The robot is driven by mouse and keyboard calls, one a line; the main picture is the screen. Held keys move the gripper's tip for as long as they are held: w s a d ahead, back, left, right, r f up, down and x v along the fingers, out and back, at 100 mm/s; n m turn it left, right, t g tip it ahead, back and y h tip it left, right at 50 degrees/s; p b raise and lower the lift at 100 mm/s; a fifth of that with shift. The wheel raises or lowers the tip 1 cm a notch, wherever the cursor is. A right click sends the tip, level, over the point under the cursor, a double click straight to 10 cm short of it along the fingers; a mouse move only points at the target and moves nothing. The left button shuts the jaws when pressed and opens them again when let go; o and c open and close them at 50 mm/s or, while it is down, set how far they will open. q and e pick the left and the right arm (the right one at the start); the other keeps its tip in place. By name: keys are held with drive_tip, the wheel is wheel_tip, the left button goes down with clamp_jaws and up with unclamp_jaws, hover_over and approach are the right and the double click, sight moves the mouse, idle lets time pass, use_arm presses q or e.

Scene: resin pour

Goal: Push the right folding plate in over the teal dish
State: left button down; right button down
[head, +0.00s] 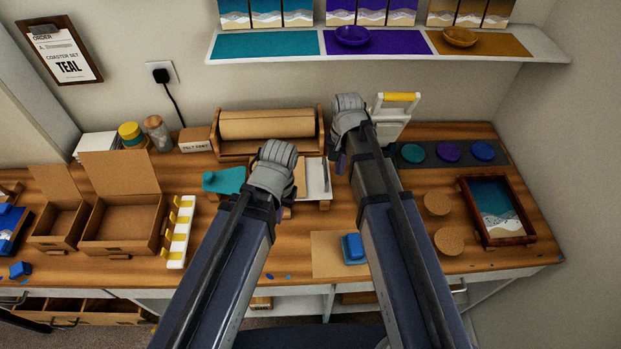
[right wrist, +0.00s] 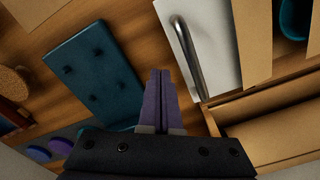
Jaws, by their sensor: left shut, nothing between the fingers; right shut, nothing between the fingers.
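The right folding plate is the white plate (head: 318,178) with a metal bar handle, at the right of the folding jig; it also shows in the right wrist view (right wrist: 213,45). The teal dish (right wrist: 297,18) shows only in part in the right wrist view, beside brown paper; in the head view it seems hidden behind my left arm. My right gripper (head: 340,164) is shut and empty, just right of the plate; its fingers also show in the right wrist view (right wrist: 160,88). My left gripper (head: 275,180) hangs over the left of the jig, fingers mostly hidden, shut and empty.
A paper roll holder (head: 267,128) stands behind the jig. A teal panel with dark pegs (right wrist: 92,75) lies right of the jig. Cork coasters (head: 437,204) and a framed tray (head: 497,210) are further right. A white rack (head: 178,235) and cardboard boxes are left.

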drive_tip(key=shift+a, duration=4.7)
drive_tip(key=shift+d, duration=4.55)
wheel_tip(320, 180, up, 10)
drive_tip(key=p, duration=1)
drive_tip(key=shift+a, duration=0.1)
